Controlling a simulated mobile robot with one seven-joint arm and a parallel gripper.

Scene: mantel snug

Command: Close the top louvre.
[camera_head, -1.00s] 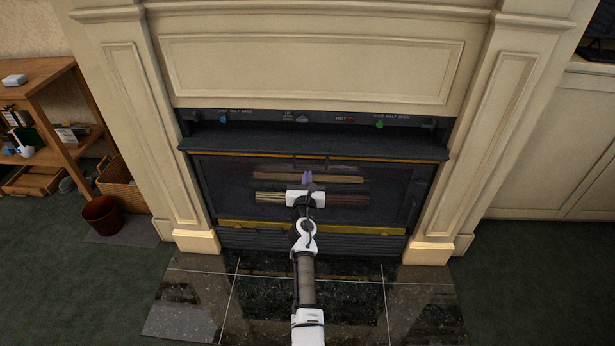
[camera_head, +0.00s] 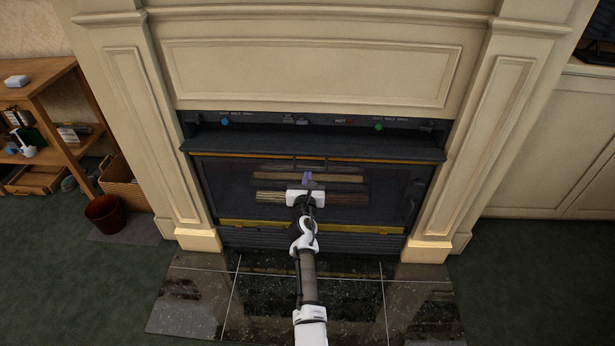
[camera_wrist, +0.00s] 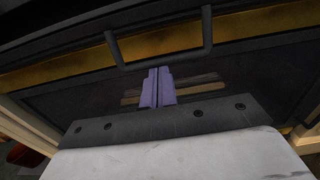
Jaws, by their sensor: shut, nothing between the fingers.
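The top louvre (camera_head: 240,142) is a dark flap across the top of the fireplace. It stands out from the front, open, with the control strip (camera_head: 265,120) showing above it. Its U-shaped handle hangs below its front edge and shows in the wrist view (camera_wrist: 185,56). My gripper (camera_head: 308,179) is in front of the dark glass, below the louvre. Its purple fingers (camera_wrist: 158,73) are shut and empty, just under the handle bar in the wrist view. I cannot tell whether they touch it.
A blue knob (camera_head: 225,121) and a green knob (camera_head: 379,127) sit on the control strip. Below are the glass front with logs (camera_head: 270,197), a brass bar (camera_head: 240,225) and a lower grille (camera_head: 250,240). Cream pillars (camera_head: 158,150) flank the opening. A shelf (camera_head: 40,72) stands left.

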